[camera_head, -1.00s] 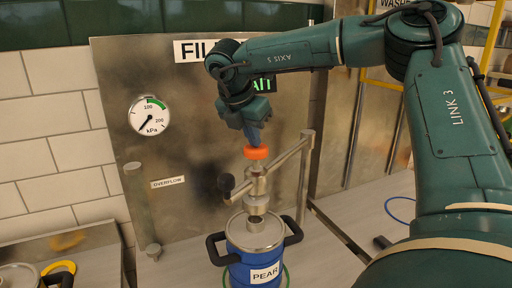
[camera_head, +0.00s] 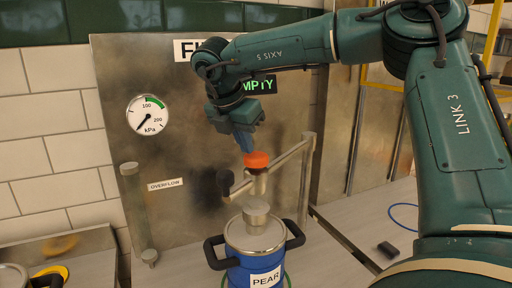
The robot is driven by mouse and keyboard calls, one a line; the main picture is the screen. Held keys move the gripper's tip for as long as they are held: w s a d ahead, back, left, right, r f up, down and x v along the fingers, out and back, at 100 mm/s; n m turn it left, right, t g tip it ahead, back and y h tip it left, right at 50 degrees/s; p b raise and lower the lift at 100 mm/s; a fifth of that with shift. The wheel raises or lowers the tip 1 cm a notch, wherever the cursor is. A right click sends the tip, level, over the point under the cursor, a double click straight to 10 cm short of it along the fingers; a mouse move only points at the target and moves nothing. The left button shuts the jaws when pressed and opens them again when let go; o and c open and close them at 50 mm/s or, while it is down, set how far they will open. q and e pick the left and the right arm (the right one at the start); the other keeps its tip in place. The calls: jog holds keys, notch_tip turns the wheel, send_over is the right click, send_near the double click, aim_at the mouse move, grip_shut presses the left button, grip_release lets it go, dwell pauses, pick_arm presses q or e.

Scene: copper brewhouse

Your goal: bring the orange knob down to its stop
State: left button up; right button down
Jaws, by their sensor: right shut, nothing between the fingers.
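The orange knob (camera_head: 256,159) tops a metal filling head on a slanted metal bar (camera_head: 285,160). My right gripper (camera_head: 246,146) is shut and empty. Its fingertips are right at the top of the knob, pointing down; whether they touch it I cannot tell. Below the knob, a metal coupler piece (camera_head: 256,213) is on the lid of the blue keg labelled PEAR (camera_head: 245,278), with no gap visible. My left gripper is not in view.
A lit display (camera_head: 257,86) reads EMPTY, partly covered by my right arm. A kPa gauge (camera_head: 148,114) is on the steel panel. A black ball handle (camera_head: 224,180) sits at the bar's left end. A small dark block (camera_head: 388,249) lies on the counter at right.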

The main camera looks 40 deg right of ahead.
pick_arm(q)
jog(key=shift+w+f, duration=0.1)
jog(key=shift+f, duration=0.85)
pick_arm(e)
jog(key=shift+d+f, duration=0.1)
jog(key=shift+f, duration=0.15)
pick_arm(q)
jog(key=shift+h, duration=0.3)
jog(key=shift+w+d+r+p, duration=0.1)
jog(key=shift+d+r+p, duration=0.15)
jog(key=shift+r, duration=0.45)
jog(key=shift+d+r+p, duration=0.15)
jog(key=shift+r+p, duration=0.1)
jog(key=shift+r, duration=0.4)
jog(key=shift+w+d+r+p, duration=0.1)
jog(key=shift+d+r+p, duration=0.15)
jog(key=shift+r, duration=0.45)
pick_arm(e)
jog(key=v, duration=1.3)
jog(key=shift+r, duration=0.3)
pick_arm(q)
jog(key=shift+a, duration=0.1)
